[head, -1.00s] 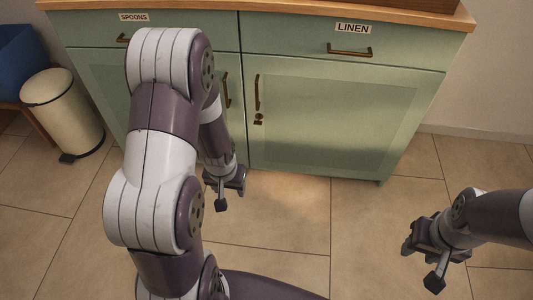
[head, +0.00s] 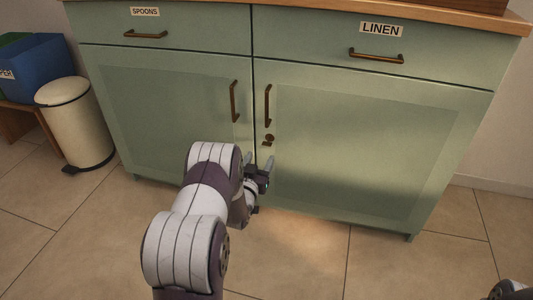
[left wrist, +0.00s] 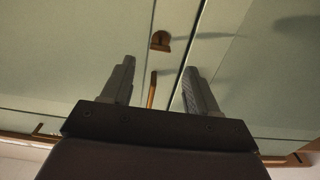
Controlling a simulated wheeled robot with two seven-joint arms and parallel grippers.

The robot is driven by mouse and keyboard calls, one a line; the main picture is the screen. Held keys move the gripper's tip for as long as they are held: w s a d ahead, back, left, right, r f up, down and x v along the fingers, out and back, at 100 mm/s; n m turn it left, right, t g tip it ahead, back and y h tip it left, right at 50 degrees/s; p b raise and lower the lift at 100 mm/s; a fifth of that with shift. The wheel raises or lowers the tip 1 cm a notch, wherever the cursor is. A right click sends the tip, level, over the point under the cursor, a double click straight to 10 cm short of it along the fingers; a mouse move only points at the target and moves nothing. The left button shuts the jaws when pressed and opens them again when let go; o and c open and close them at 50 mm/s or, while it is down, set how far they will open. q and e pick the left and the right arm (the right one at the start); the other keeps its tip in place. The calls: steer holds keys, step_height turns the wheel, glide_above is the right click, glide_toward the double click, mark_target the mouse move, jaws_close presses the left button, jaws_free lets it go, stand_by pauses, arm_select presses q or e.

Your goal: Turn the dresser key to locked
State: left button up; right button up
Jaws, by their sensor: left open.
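The small bronze key (head: 268,140) sits in the right-hand door of the green dresser (head: 330,150), just below that door's handle (head: 268,105). Its exact turn angle is too small to tell. In the left wrist view the key (left wrist: 160,41) shows beyond the fingers, near the door seam. My left gripper (head: 259,161) is open and empty, in front of the doors and a little below the key, apart from it. The handle also shows between its fingers in the left wrist view (left wrist: 152,90). My right gripper (head: 510,291) is cut off at the lower right corner.
The left door has its own handle (head: 234,101) close to the seam. Drawers labelled SPOONS (head: 145,12) and LINEN (head: 381,29) are above. A cream bin (head: 75,120) and a blue box (head: 45,68) stand left. The floor at right is clear.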

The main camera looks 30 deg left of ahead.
mark_target(267, 144)
arm_select(q)
steer(key=b+x, duration=0.3)
steer(key=x, duration=0.3)
steer(key=shift+w+f, duration=0.2)
steer(key=shift+w, duration=0.2)
steer(key=shift+w+a+r, duration=0.1)
steer(key=shift+w+r, duration=0.1)
steer(key=shift+w, duration=0.1)
arm_select(e)
step_height(267, 144, down, 4)
steer(key=shift+f, duration=0.15)
arm_select(q)
steer(key=c, duration=1.1)
steer(key=shift+o, duration=0.2)
